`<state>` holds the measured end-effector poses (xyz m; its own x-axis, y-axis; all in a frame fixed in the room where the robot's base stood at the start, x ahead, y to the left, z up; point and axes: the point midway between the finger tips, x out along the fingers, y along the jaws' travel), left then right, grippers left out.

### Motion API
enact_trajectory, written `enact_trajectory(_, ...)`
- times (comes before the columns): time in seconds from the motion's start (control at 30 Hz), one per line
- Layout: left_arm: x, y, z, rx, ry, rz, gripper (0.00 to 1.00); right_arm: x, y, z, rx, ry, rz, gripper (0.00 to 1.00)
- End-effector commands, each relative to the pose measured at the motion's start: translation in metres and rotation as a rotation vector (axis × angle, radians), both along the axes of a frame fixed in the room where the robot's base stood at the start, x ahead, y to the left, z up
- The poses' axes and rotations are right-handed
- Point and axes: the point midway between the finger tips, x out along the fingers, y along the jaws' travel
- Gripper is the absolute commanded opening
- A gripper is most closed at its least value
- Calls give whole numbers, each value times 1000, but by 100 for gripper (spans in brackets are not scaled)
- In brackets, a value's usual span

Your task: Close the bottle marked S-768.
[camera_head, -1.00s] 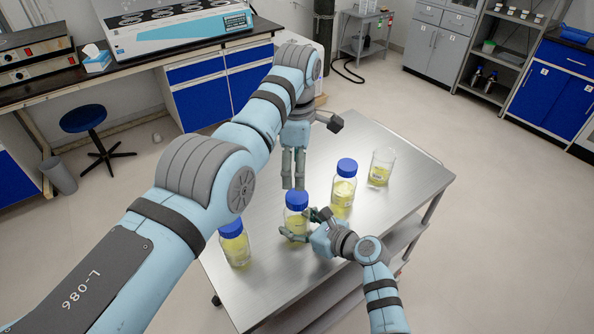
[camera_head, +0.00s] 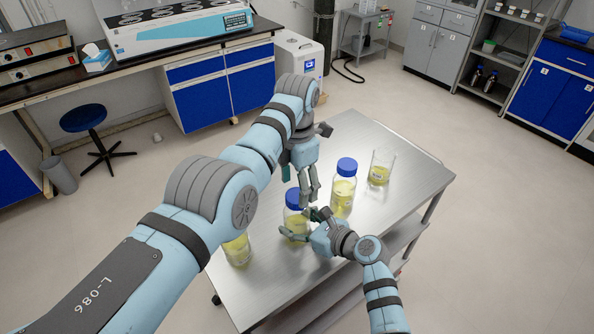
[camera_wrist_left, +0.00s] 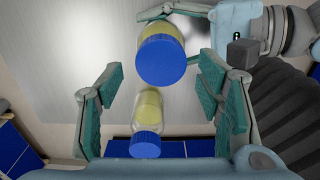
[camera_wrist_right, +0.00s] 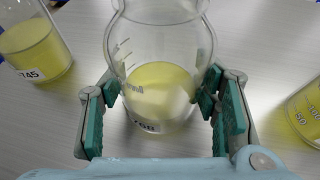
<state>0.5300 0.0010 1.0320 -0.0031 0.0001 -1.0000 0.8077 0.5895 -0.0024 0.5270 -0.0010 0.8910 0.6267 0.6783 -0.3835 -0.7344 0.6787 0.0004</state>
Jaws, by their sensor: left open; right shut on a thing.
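The bottle in my right gripper (camera_head: 297,223) has a blue cap (camera_head: 291,199) and yellow liquid. In the right wrist view this bottle (camera_wrist_right: 160,85) stands upright between the fingers, its label cut off and only partly readable, seemingly 768. My right gripper (camera_wrist_right: 160,95) is shut around its body. My left gripper (camera_head: 309,197) is open and empty, fingers down, close to the cap in the head view. In the left wrist view the cap (camera_wrist_left: 162,62) lies toward the top between the spread green-padded fingers, not touching them. Whether the cap is screwed tight cannot be told.
Another blue-capped bottle (camera_head: 343,192) and an open beaker (camera_head: 381,168) stand to the right on the metal table (camera_head: 415,180).

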Motion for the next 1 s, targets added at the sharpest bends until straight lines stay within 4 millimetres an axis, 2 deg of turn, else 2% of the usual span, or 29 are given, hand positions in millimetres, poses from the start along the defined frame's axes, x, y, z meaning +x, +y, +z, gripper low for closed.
enact_trajectory(0.1, -1, 0, -18, 1, 1, 0, 60, 0, 0, 0, 0, 0, 0, 0)
enact_trajectory(0.2, -1, 0, -27, 1, -2, 1, 60, 0, 0, 0, 0, 0, 0, 0)
enact_trajectory(0.57, -1, 0, -32, 1, -3, 0, 58, 0, 0, 0, 0, 0, 0, 0)
enact_trajectory(0.87, -1, 0, -32, 1, -3, 0, 10, 0, 0, 0, 0, 0, 0, 0)
enact_trajectory(1.0, -1, 0, -32, 1, -3, -62, 9, 0, 0, 0, 0, 0, 0, 0)
